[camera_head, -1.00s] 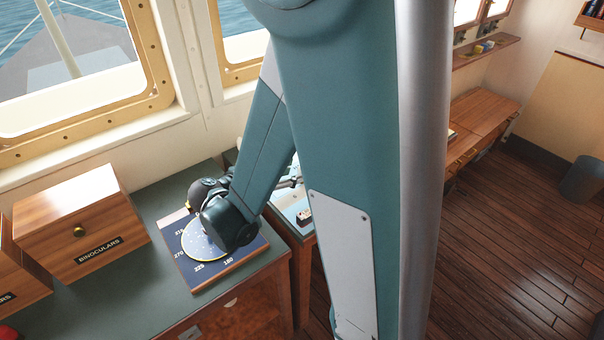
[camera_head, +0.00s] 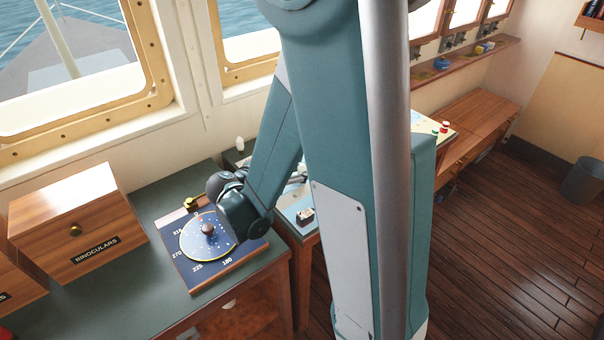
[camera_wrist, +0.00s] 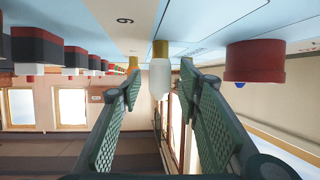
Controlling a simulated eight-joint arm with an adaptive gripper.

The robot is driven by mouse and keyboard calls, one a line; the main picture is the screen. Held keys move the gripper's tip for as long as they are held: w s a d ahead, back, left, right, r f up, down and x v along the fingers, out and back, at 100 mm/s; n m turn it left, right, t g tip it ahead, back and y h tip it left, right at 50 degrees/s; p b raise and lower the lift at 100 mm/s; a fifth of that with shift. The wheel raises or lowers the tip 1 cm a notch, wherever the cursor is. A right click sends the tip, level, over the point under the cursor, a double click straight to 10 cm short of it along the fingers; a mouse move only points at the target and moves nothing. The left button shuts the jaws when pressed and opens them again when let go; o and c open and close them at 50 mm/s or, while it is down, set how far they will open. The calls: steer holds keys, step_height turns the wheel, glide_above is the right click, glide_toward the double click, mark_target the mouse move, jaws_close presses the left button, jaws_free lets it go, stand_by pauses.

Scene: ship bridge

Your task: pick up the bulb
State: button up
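The bulb (camera_wrist: 160,76), white with a brass-yellow base, shows in the wrist view, whose picture appears upside down, with the pale blue surface at the top. The bulb is between the two fingers of my gripper (camera_wrist: 158,92). The fingers are open, with a visible gap on both sides of the bulb. I cannot tell exactly how far beyond the fingertips it is. In the head view my arm hides the fingers, and only my dark wrist shows. I cannot tell whether a small white oval thing (camera_head: 240,144) there is the bulb.
In the wrist view a red cylinder (camera_wrist: 255,62) is close by on the right, and several red-and-black blocks (camera_wrist: 35,47) line the left. In the head view a compass dial board (camera_head: 192,274) and a wooden binoculars box (camera_head: 75,205) are on the green desk (camera_head: 130,290).

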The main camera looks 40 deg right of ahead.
mark_target(302, 164)
stand_by(0.4)
steer(key=c, duration=0.8)
steer(key=shift+r, duration=0.15)
steer(key=shift+r+p, duration=1.5)
steer(key=shift+r, duration=3.4)
